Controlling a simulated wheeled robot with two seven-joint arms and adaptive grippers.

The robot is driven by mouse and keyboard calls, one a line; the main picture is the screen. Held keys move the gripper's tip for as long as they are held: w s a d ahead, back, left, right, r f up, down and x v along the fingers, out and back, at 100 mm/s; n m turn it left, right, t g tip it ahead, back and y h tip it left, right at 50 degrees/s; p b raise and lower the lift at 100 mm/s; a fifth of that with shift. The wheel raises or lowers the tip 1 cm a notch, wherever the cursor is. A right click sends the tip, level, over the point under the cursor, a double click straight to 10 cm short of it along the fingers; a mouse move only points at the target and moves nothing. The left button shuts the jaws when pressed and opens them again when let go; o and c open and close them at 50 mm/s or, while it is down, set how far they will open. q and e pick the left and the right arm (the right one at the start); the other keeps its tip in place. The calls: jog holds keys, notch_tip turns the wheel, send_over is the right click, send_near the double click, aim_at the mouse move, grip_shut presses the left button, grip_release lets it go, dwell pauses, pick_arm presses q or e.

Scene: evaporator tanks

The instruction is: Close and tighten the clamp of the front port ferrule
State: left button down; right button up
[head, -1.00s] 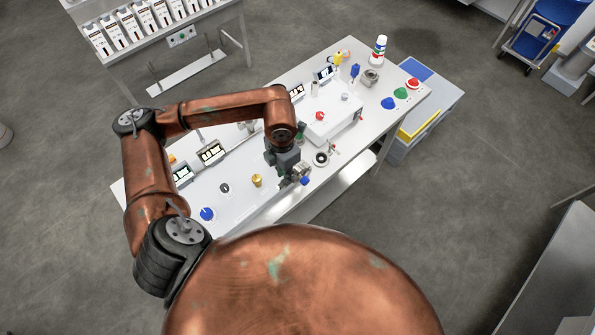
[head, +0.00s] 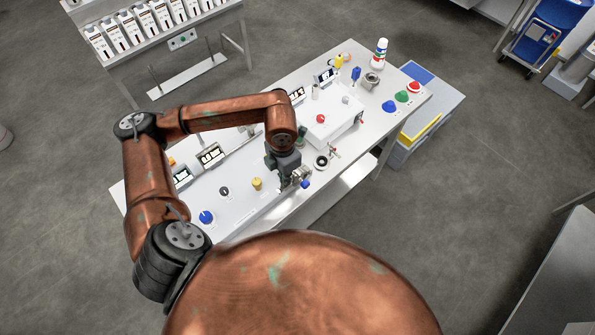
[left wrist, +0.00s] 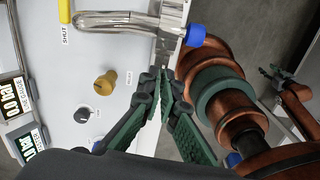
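The front port is a shiny metal pipe stub at the bench's front edge, beside a blue knob (head: 305,183). In the left wrist view the metal pipe (left wrist: 115,22) meets a clamp-like metal fitting (left wrist: 169,46) next to the blue knob (left wrist: 195,35). My left gripper (head: 292,181) is right at this fitting, pointing down. In the left wrist view its green-padded fingertips (left wrist: 163,75) are close together just below the fitting. I cannot tell whether they pinch a thin part of it. The clamp's closure is too small to make out.
The white bench (head: 240,200) carries a yellow knob (head: 257,184), a dark dial (head: 224,191), digital displays (head: 211,154) and a raised white box (head: 330,125). My own copper body parts are close to the right of the fitting in the left wrist view.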

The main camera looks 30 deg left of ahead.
pick_arm(q)
jog(key=shift+f+m+b, duration=0.15)
jog(key=shift+m+b, duration=0.35)
jog(key=shift+b, duration=0.15)
jog(key=shift+m+b, duration=0.45)
jog(key=shift+m, duration=0.15)
jog(key=shift+m+b, duration=0.6)
jog(key=shift+b, duration=0.05)
jog(key=shift+m+b, duration=0.35)
jog(key=shift+m, duration=0.15)
